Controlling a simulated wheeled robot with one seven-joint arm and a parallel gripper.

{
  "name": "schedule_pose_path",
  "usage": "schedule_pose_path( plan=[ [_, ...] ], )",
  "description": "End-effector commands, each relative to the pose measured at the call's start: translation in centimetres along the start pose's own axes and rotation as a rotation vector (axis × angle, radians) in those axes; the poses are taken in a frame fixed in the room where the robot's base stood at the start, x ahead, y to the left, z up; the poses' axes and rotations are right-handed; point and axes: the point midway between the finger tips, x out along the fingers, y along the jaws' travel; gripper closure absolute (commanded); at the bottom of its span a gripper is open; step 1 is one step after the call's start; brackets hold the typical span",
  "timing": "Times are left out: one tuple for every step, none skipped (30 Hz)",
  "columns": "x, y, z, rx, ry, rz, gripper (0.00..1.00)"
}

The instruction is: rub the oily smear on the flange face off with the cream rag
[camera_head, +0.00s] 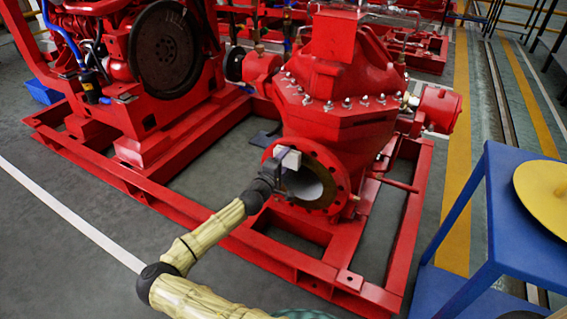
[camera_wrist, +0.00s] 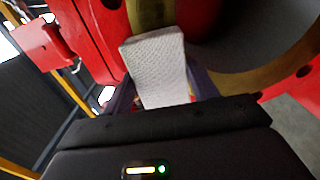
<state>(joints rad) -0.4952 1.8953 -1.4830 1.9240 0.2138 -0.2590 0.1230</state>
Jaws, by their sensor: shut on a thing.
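The red pump's round flange (camera_head: 341,193) faces my arm and has bolt holes around an open bore. In the wrist view, a brownish ring of its face (camera_wrist: 272,78) curves behind and to the right of my gripper (camera_wrist: 162,88). My gripper is shut on the cream rag (camera_wrist: 158,62), a pale, textured folded pad. In the head view the rag (camera_head: 290,159) shows at the flange's upper left, with my gripper (camera_head: 272,170) just left of the bore. I cannot tell whether the rag touches the face. I cannot make out the smear apart from the brownish ring.
A red base frame (camera_head: 300,262) runs below the pump. A red engine (camera_head: 165,50) stands at the left. A blue table (camera_head: 525,225) with a yellow disc (camera_head: 545,195) stands at the right. Grey floor (camera_head: 60,250) is open at the front left.

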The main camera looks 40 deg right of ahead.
Motion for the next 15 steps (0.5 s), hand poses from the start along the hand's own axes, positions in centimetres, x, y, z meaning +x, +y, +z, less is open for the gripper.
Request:
schedule_pose_path(
  plan=[
    [0.07,0.02,0.0,0.0,0.0,0.0,0.67],
    [0.11,0.02,-0.01,0.0,0.0,0.0,0.67],
    [0.15,0.02,-0.01,0.0,0.0,0.0,0.67],
    [0.19,0.02,-0.01,0.0,0.0,0.0,0.67],
    [0.22,0.02,-0.01,0.0,0.0,0.0,0.67],
    [0.27,0.02,-0.02,0.0,0.0,0.0,0.67],
    [0.3,0.02,-0.02,0.0,0.0,0.0,0.67],
    [0.34,0.03,-0.02,0.0,0.0,0.0,0.67],
    [0.31,0.04,-0.01,0.0,0.0,0.001,0.67],
    [0.31,0.04,0.01,0.0,0.0,0.001,0.67],
    [0.31,0.05,0.07,0.0,0.0,0.0,0.67],
    [0.31,0.06,0.19,0.0,-0.001,0.0,0.67],
    [0.31,0.07,0.31,0.0,-0.001,0.0,0.67],
    [0.31,0.08,0.47,0.0,-0.002,0.0,0.67],
    [0.3,0.1,0.71,0.0,-0.002,0.0,0.67]
  ],
)
